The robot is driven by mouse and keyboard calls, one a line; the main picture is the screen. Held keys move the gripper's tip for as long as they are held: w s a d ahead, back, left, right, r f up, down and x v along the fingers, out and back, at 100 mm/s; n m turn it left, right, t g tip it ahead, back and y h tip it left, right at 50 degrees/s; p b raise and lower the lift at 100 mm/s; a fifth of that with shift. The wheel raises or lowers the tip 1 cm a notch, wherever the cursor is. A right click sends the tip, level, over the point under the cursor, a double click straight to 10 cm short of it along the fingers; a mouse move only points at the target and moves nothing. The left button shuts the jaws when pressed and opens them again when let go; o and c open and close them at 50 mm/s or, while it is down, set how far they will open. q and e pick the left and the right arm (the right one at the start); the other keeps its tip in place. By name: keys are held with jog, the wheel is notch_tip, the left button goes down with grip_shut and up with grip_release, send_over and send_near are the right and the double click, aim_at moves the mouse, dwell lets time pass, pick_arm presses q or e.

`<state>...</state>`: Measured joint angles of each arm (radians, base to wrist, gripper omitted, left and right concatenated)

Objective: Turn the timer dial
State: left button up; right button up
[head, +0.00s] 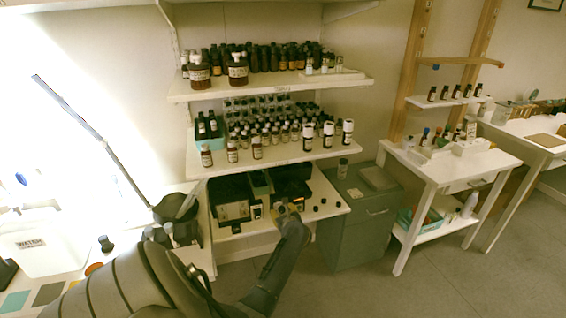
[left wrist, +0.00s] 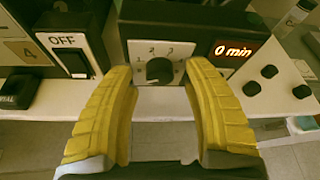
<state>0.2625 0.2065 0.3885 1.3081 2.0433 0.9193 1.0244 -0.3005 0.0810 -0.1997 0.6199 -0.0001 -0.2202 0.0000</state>
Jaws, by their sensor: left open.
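The timer dial (left wrist: 159,71) is a dark round knob on a pale square plate with small marks, in the left wrist view. It sits on the front of a black box (left wrist: 190,15). An orange display (left wrist: 232,50) to its right reads "0 min". My left gripper (left wrist: 166,160) is open, its two yellow fingers on either side of the dial plate with nothing between them. Whether the fingers touch the box is unclear. In the head view my left gripper (head: 291,210) is in front of the black box (head: 291,184) on the low shelf, and the dial is too small to make out.
An "OFF" switch box (left wrist: 70,50) stands left of the dial. Several black knobs (left wrist: 269,71) lie on the white shelf at right. Shelves of brown bottles (head: 260,140) hang above. A grey-green cabinet (head: 360,215) stands right of the low shelf.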

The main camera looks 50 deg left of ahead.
pick_arm(q)
grip_shut()
dwell(0.3)
dwell(0.3)
